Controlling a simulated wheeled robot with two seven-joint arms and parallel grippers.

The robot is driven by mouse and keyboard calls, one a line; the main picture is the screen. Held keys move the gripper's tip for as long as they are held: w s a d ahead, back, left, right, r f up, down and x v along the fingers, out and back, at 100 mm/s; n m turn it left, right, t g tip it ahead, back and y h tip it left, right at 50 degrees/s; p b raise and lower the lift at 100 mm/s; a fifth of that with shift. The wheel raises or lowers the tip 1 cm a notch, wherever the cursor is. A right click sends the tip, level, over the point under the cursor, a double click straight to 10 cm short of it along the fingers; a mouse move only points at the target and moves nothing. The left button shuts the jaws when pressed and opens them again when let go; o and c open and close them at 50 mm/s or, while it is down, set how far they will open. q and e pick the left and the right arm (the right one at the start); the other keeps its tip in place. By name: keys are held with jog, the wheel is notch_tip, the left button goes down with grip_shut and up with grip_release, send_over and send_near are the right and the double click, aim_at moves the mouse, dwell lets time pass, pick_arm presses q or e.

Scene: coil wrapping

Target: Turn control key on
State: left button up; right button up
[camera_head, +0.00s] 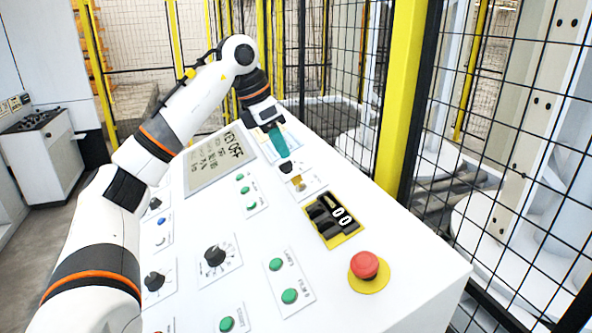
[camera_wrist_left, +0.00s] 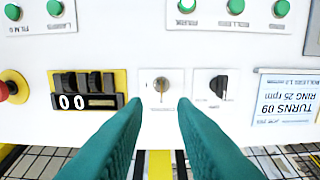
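The control key switch (camera_wrist_left: 160,84) is a small silver-grey key lock on a white plate in the left wrist view. It also shows in the head view as a brassy spot (camera_head: 298,184) on the panel. My left gripper (camera_head: 279,145) has teal fingers and hangs over the far part of the panel. In the left wrist view the gripper (camera_wrist_left: 160,106) is open, with nothing between its fingertips. The key lies straight ahead of the gap, beyond the tips, and looks apart from them. A display (camera_head: 218,160) on the panel reads "KEY OFF" at its top. My right gripper is not in view.
A black selector knob (camera_wrist_left: 218,86) sits beside the key. A yellow-framed counter (camera_head: 331,218) and a red emergency button (camera_head: 364,265) are nearer. Green buttons (camera_head: 289,296) and dials (camera_head: 215,255) cover the white panel. A yellow post (camera_head: 402,100) and black mesh fence stand close behind.

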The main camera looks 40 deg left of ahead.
aim_at(297, 182)
pick_arm(q)
jog(key=x, duration=0.7)
jog(key=shift+w+d+f+p, duration=0.1)
jog(key=shift+w+f+p, duration=0.2)
jog(key=shift+w, duration=0.15)
jog(key=shift+f, duration=0.3)
grip_shut()
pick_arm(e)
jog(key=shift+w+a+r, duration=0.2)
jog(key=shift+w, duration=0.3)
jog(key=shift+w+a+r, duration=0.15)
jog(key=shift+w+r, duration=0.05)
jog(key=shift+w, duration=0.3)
